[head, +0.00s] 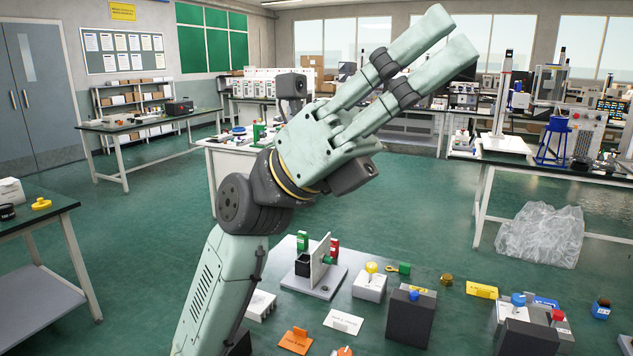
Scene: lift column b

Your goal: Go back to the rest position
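My gripper (456,38) is raised high in the head view, with its two pale green fingers pointing up and to the right. The fingers are apart with a narrow gap between them, and nothing shows between them. My arm rises from the bottom left of the picture and bends at a dark joint below the gripper. The gripper is in the air, well above the near work surface (325,318), and appears to touch nothing.
Near me are a grey fixture with an upright plate (319,262), a yellow-knobbed box (370,284), dark grey blocks (409,318) and small parts. Benches stand left (150,122) and right (560,165). A clear plastic bag (540,234) lies by the right bench. Green floor (420,205) is open between.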

